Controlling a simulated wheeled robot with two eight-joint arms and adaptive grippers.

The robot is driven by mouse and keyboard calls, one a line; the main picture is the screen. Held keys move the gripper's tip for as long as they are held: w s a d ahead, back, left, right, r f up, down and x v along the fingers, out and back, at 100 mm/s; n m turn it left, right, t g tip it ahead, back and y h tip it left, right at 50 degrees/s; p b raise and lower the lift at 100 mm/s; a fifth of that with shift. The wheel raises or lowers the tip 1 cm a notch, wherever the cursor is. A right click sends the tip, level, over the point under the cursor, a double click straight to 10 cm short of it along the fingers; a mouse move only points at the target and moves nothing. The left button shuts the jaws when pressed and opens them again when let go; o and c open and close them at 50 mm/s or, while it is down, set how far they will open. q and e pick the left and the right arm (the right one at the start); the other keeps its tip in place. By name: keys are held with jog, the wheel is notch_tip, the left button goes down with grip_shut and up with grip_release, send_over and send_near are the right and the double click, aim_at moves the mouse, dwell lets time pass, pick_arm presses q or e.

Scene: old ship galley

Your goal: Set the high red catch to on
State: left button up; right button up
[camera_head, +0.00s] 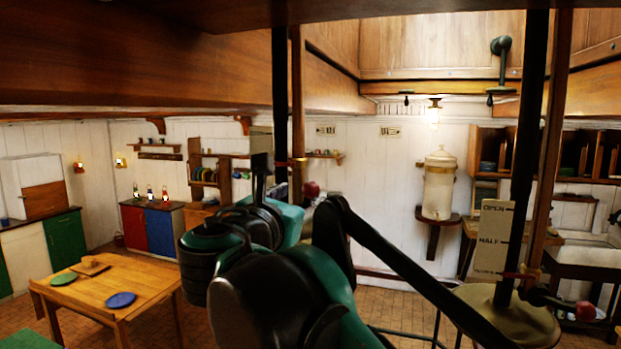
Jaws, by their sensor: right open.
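Two small red knobs show. The higher one (311,188) is left of centre, beside a dark upright pole and just right of my right gripper. The lower one (585,311) is at the lower right, on the end of a short dark handle. I cannot tell which setting either is in. My right gripper (262,172) is open, with its dark fingers pointing up near the left pole. It appears empty, and I cannot tell whether it touches anything. My green and black arm hides what lies below the higher knob. My left gripper is not in view.
Two dark poles (279,75) (530,110) stand beside wooden posts. A plate marked OPEN and HALF (493,238) is by the right pole. A long dark bar (420,280) slants to the lower right. A wooden table (150,292) stands left, with tiled floor around it.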

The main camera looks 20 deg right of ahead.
aim_at(308, 192)
jog(key=p+x, duration=0.1)
jog(key=x, duration=0.6)
jog(key=shift+w+f+p, duration=0.1)
jog(key=shift+p, duration=0.25)
grip_shut()
